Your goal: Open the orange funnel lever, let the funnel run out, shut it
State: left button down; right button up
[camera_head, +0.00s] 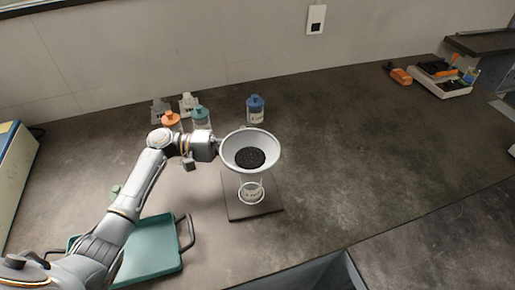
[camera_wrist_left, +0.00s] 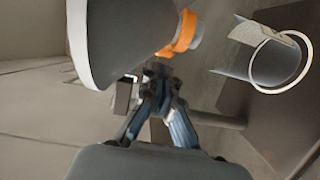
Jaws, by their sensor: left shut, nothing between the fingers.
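The white funnel (camera_head: 262,137) stands over a dark base plate and holds black grains (camera_head: 250,157). In the left wrist view the funnel (camera_wrist_left: 120,35) fills the upper left. An orange collar (camera_wrist_left: 182,34) wraps its narrow outlet; whether this is the lever, and its setting, I cannot tell. A clear glass vessel (camera_head: 251,192) stands under the funnel; its rim shows in the left wrist view (camera_wrist_left: 281,62). My left gripper (camera_head: 217,146) is at the funnel's left side. Its fingertips (camera_wrist_left: 160,75) are shut and empty, close below the collar; contact is unclear. My right gripper is out of view.
Jars with orange (camera_head: 171,118), teal (camera_head: 201,112) and blue (camera_head: 255,103) lids stand behind the funnel. A teal tray (camera_head: 150,250) with dark handles lies under my left arm.

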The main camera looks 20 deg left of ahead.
pick_arm(q)
jog(key=v, duration=0.8)
jog(key=shift+a, duration=0.25)
